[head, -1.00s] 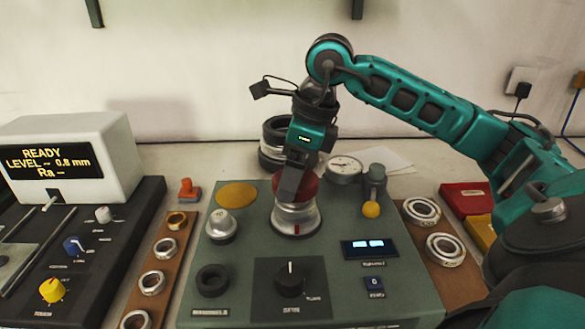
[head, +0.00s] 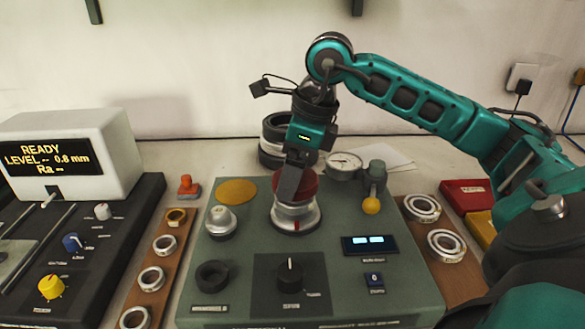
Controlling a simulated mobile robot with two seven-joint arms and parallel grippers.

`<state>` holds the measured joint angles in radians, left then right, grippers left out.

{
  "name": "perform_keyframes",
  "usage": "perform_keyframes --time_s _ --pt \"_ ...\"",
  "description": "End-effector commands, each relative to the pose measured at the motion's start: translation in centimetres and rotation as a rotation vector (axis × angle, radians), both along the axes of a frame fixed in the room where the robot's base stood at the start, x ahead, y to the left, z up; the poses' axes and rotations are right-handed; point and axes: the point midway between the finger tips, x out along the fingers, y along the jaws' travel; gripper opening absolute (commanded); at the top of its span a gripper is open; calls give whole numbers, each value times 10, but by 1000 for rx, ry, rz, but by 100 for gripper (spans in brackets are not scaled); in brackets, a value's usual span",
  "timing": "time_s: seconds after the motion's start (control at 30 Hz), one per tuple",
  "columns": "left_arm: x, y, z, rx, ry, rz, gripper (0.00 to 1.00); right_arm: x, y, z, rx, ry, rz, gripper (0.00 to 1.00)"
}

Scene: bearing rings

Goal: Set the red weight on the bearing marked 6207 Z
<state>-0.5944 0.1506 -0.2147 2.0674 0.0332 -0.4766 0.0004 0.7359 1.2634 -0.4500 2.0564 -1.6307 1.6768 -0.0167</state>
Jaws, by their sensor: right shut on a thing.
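My right gripper (head: 291,184) is in the middle of the head view, pointing down and shut on the red weight (head: 308,184). The weight is partly hidden behind the gripper's fingers. It is at the top of a silver round seat (head: 296,218) on the green-grey console. I cannot tell whether it rests there or is just above. Two bearing rings lie on the brown board at right, a far one (head: 422,207) and a near one (head: 446,245). Their markings are too small to read. My left gripper is not in view.
Smaller rings lie on a left board (head: 165,270). Dark rings (head: 272,140) are stacked behind.

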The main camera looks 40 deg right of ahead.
Motion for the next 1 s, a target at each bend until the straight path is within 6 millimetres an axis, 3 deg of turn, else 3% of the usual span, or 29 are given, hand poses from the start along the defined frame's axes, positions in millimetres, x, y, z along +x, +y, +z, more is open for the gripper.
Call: perform_keyframes --time_s 1.0 --pt "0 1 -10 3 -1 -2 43 1 0 -10 0 -4 -1 25"
